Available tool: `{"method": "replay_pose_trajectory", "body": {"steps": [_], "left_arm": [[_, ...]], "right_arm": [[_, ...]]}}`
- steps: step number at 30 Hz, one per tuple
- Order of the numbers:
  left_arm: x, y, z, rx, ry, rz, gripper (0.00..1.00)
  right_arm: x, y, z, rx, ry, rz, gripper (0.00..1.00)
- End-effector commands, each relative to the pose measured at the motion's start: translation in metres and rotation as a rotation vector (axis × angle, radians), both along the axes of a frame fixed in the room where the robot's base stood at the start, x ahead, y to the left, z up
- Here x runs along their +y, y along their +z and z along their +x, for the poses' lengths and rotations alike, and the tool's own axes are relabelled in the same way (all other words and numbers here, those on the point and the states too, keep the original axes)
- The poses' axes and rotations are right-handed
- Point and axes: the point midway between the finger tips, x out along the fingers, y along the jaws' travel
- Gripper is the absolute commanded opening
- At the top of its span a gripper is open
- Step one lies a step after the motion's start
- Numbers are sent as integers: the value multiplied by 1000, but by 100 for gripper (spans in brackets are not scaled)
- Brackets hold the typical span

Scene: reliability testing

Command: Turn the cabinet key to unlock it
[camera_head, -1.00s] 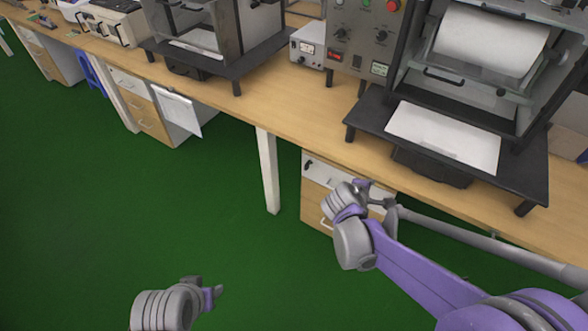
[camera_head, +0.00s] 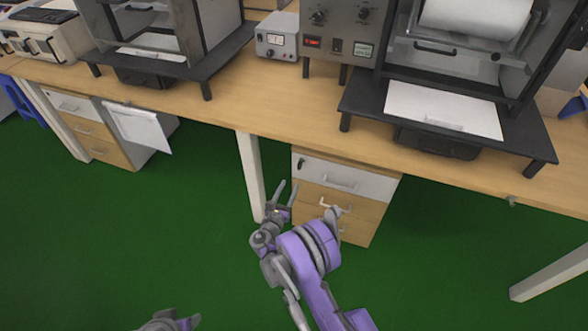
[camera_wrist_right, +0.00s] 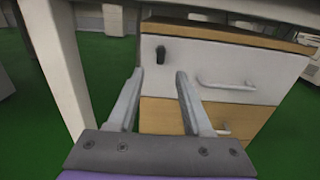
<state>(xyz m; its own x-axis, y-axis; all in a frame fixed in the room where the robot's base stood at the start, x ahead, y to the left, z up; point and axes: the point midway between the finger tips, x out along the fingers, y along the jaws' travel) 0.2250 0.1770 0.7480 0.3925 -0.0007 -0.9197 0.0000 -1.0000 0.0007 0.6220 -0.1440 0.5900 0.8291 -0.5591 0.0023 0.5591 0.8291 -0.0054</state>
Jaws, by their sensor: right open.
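The cabinet (camera_head: 345,180) stands under the table, with a white top drawer and wooden drawers below. Its black key (camera_head: 301,163) sits at the upper left of the white drawer front. In the right wrist view the key (camera_wrist_right: 161,54) shows ahead of and above the fingertips, roughly between their lines. My right gripper (camera_head: 284,192) is open and empty, in front of and below the key, apart from it; its two fingers also show in the right wrist view (camera_wrist_right: 160,76). My left gripper (camera_head: 185,321) is only partly in view at the bottom edge, and its fingers are unclear.
A white table leg (camera_head: 251,175) stands just left of the cabinet. The wooden tabletop (camera_head: 270,110) overhangs it and carries heavy machines. Another drawer unit (camera_head: 88,130) with a hanging sheet is at the left. The green floor in front is clear.

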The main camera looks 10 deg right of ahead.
Motion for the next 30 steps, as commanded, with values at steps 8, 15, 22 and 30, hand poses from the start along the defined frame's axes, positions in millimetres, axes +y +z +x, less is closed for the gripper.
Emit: {"method": "replay_pose_trajectory", "body": {"steps": [8,15,22,30], "left_arm": [[0,-1,0,0,0,0,50],[0,-3,0,1,0,0,50],[0,-4,0,1,0,0,50],[0,-4,0,1,0,0,50]], "right_arm": [[-30,1,42,0,-4,2,50],[-50,0,73,-1,-2,3,50],[-57,1,83,-1,-1,4,50],[-57,1,83,-1,-1,5,41]]}}
